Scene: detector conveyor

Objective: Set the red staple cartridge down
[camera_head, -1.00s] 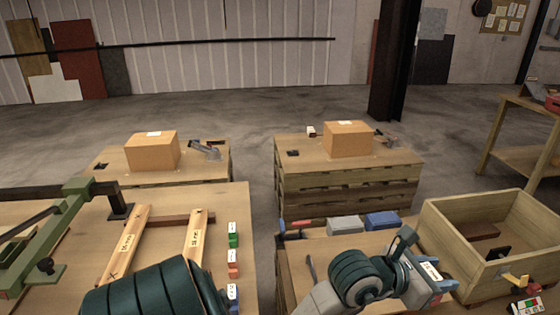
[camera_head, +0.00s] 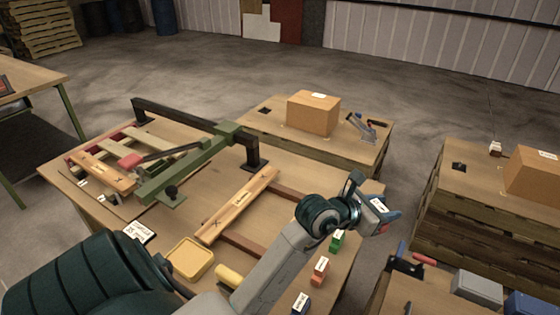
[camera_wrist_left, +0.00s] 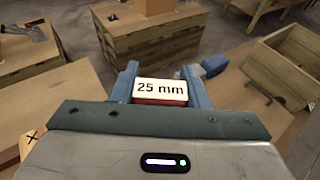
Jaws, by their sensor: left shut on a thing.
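My left gripper (camera_head: 385,213) is shut on the red staple cartridge (camera_head: 381,229), which shows only as a small red part under the jaws. In the left wrist view the cartridge (camera_wrist_left: 159,101) sits between the two blue-grey fingers, with a white "25 mm" label on top. The gripper is above the right edge of the left workbench (camera_head: 262,221), apart from its top. My right gripper is out of view.
A green-and-black frame tool (camera_head: 199,157) and wooden strips (camera_head: 238,205) cover much of the bench. A yellow tray (camera_head: 190,259) sits near the front. A box (camera_head: 313,113) stands on the pallet table behind. A gap separates the bench from the right table.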

